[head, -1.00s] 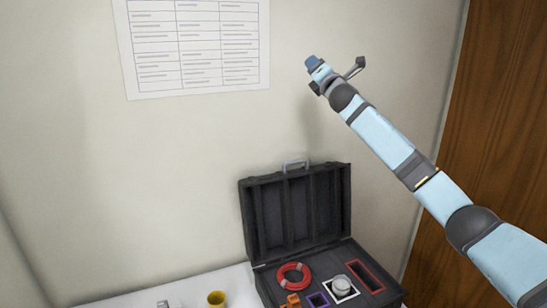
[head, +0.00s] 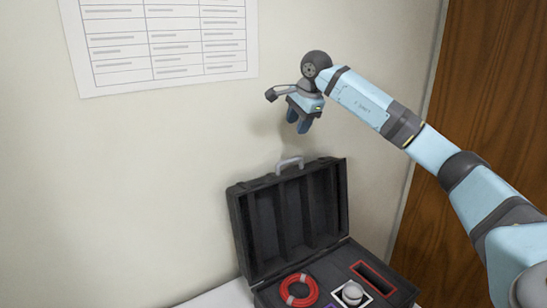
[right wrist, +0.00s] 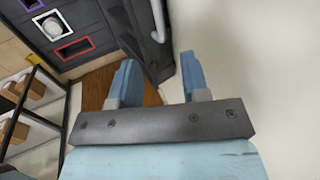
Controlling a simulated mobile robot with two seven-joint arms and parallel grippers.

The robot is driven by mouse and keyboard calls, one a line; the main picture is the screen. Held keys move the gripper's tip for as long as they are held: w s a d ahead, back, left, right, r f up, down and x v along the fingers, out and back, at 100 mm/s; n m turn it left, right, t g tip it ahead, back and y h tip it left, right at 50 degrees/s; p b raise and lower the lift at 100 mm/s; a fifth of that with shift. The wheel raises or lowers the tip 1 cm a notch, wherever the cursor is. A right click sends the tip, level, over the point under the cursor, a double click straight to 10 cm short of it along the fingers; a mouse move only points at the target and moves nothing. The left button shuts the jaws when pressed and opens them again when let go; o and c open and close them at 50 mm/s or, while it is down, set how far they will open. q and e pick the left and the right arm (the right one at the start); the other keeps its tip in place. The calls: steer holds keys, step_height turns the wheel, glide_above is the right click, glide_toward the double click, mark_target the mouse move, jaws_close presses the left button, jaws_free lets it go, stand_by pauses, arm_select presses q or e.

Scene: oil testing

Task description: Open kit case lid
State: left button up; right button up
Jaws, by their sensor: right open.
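The black kit case (head: 290,215) stands on the white table with its lid (head: 262,225) raised upright near the wall. A grey handle (head: 289,163) sits on the lid's top edge. The case base holds a red ring-shaped coil (head: 298,290) and a round grey-white item in a white-framed slot (head: 351,294). My right gripper (head: 298,122) is above the lid, apart from it, with its fingers pointing down. In the right wrist view its two blue fingers (right wrist: 157,80) are spread with nothing between them; the case (right wrist: 100,25) shows beyond them. My left gripper is not in view.
A printed chart (head: 165,45) hangs on the wall behind. A brown wooden panel (head: 480,110) stands at the right. A strip of white table (head: 225,296) shows left of the case. A shelf with boxes (right wrist: 30,110) shows in the right wrist view.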

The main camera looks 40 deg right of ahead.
mark_target(288, 160)
steer(key=x, duration=0.4)
steer(key=p+x, duration=0.1)
steer(key=x, duration=0.8)
steer(key=shift+s+d+f, duration=0.2)
steer(key=shift+d+f, duration=0.05)
steer(key=shift+f, duration=0.1)
steer(key=shift+c, duration=0.3)
jaws_close()
